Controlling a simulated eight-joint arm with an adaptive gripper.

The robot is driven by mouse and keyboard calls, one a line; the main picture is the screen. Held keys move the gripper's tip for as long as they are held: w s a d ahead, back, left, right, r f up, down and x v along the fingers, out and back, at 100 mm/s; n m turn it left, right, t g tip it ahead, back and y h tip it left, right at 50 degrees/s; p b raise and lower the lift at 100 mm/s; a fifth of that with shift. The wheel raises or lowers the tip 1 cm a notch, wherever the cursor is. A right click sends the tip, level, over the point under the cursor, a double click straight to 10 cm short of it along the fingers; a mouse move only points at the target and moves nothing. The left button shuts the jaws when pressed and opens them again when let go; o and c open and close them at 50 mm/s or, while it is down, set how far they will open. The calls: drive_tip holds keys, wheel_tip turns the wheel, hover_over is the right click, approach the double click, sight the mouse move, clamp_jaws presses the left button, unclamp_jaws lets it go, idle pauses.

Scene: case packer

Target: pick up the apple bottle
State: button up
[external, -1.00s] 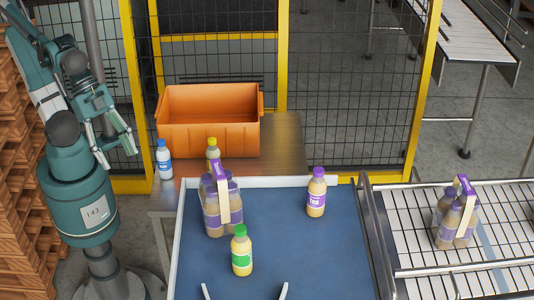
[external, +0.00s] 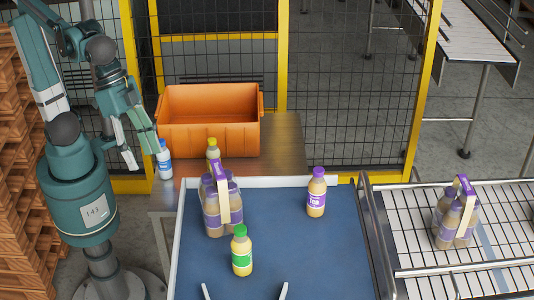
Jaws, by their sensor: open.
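A bottle with a green cap and green label (external: 241,252) stands upright on the blue surface; its colour fits the apple bottle, but I cannot read its label. My gripper (external: 141,156) is open and empty at the left, pointing down. Its fingertips are just left of a small white bottle with a blue label (external: 165,161), and one finger overlaps that bottle's edge in the picture. I cannot tell whether they touch. My gripper is well up and left of the green-capped bottle.
A purple-topped multipack (external: 222,205) stands close behind the green-capped bottle. A purple-capped bottle (external: 316,193) is to the right. A yellow-capped bottle (external: 213,151) stands before the orange crate (external: 210,137). Another pack (external: 455,215) sits on the right conveyor. Yellow-framed fencing (external: 345,90) stands behind.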

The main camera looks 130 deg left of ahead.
drive_tip(key=w+a+r+n+g, duration=0.1)
drive_tip(key=w+n, duration=0.1)
drive_tip(key=w, duration=0.7)
drive_tip(key=n+g, duration=0.4)
drive_tip(key=n, duration=0.3)
approach(241, 247)
drive_tip(key=s+a+f, duration=0.1)
drive_tip(key=s+f+p, duration=0.1)
drive_tip(key=s, duration=0.1)
drive_tip(key=shift+a+f, duration=0.1)
drive_tip(key=shift+a, duration=0.3)
drive_tip(key=shift+w+f, duration=0.2)
drive_tip(key=shift+w, duration=0.15)
wheel_tip(241, 247, down, 8)
drive_tip(key=shift+a+r, duration=0.1)
drive_tip(key=shift+r, duration=0.1)
drive_tip(key=shift+f, duration=1.3)
drive_tip(key=shift+f, duration=0.1)
